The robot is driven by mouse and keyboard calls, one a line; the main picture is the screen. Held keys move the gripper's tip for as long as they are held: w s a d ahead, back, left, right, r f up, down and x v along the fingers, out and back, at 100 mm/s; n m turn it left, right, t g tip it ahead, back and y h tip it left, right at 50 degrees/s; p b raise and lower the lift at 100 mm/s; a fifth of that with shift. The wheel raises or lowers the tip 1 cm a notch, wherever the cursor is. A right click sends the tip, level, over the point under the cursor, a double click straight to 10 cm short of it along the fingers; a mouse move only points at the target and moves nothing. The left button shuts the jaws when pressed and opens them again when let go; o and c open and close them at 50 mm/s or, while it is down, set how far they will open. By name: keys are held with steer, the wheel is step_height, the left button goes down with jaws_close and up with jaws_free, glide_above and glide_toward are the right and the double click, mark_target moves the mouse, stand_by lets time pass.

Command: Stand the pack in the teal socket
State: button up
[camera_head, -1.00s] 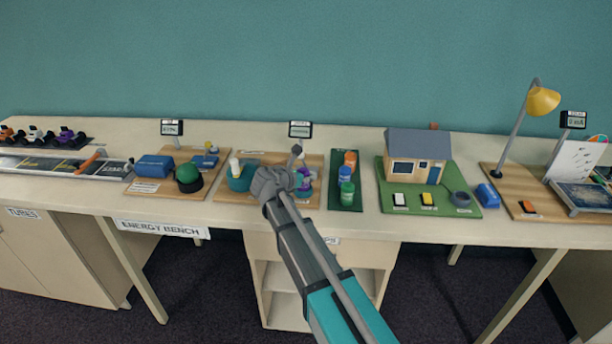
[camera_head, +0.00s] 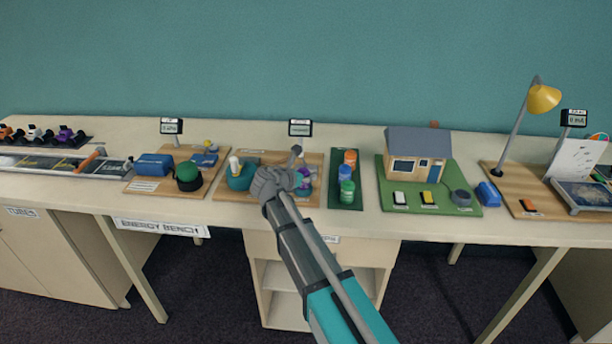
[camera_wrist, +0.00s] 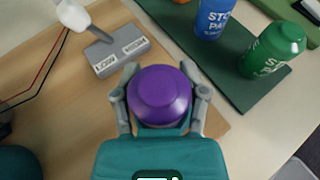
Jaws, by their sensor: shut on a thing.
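A purple round-topped pack (camera_wrist: 160,95) is between the fingers of my gripper (camera_wrist: 160,112) in the wrist view. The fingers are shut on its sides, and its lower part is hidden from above. In the head view my gripper (camera_head: 290,180) is low over the middle wooden board, and the pack shows as a bit of purple (camera_head: 307,178) behind it. A teal rounded piece (camera_head: 240,180) stands on the same board, left of my gripper, with a white piece at its top. I cannot tell if this is the socket. A dark teal edge (camera_wrist: 18,162) shows at the wrist view's lower left.
A grey lever switch box (camera_wrist: 118,55) stands close beyond my gripper. Right of it, a dark green mat (camera_wrist: 220,65) holds a blue can (camera_wrist: 214,18) and a green can (camera_wrist: 272,50). A small meter (camera_head: 300,129) stands behind the wooden board (camera_head: 232,197).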

steer(key=shift+f, duration=0.3)
steer(key=o, duration=0.9)
steer(key=shift+r, duration=0.1)
steer(key=shift+p+v, duration=1.9)
steer(key=shift+v, duration=3.6)
